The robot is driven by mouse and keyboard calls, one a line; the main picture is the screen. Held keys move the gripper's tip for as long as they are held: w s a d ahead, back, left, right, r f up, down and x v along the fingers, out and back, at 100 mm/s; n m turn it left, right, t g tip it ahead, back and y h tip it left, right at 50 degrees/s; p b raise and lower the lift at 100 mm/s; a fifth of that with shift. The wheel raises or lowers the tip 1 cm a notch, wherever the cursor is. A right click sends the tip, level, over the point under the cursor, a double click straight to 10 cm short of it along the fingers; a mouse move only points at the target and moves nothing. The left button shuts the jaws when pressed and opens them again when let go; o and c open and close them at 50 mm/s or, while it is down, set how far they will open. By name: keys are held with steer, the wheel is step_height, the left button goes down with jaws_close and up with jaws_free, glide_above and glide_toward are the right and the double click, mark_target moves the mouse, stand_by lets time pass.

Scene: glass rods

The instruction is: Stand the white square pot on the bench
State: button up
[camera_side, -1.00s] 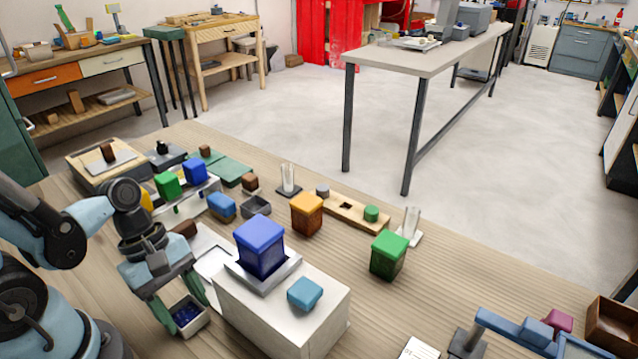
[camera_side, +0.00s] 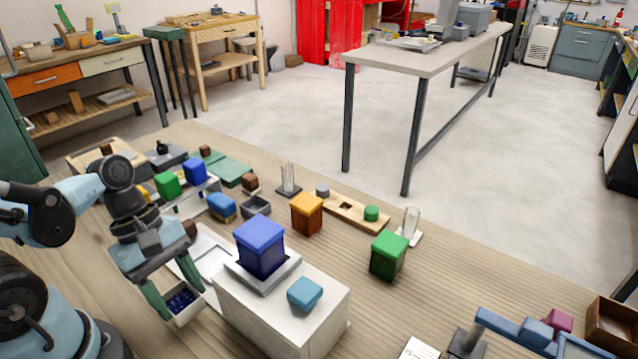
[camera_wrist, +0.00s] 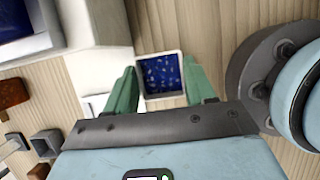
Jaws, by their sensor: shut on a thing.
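The white square pot (camera_side: 187,317) holds dark blue bits and sits between the green fingers of my gripper (camera_side: 176,297) at the lower left of the side view. In the wrist view the pot (camera_wrist: 161,97) shows from above, gripped between the two fingertips (camera_wrist: 160,82). My gripper is shut on the pot's sides. The pot looks slightly tilted in the side view. The bench (camera_side: 440,290) is pale wood. I cannot tell whether the pot's underside touches it.
A large white block (camera_side: 270,320) stands just right of the pot, with a blue-lidded box (camera_side: 262,248) and a light blue block (camera_side: 305,293) on top. A white sheet or tray (camera_side: 210,245) lies behind the pot.

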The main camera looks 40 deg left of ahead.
mark_target(183, 306)
step_height(183, 306, up, 12)
steer(key=f, duration=0.1)
steer(key=w+d+r+n+t, duration=0.1)
steer(key=w+d+r, duration=0.15)
steer(key=w, duration=0.45)
steer(key=w+d+r+n, duration=0.2)
steer(key=w+r, duration=0.2)
steer(key=w, duration=0.4)
steer(key=w+d+r+n+t, duration=0.1)
steer(key=w+d+r, duration=0.15)
steer(key=w, duration=0.45)
steer(key=w+d+f+n+t+y, duration=0.1)
steer(key=w+d+f+n, duration=0.25)
steer(key=w+d, duration=0.6)
steer(key=w+d+f+n, duration=0.2)
steer(key=w+d+f, duration=0.35)
steer(key=d, duration=0.75)
steer(key=shift+m, duration=0.25)
steer(key=f, duration=1.4)
steer(key=shift+w+a+f, duration=0.1)
steer(key=shift+w+a, duration=0.1)
steer(key=shift+w, duration=0.15)
steer(key=shift+f, duration=0.15)
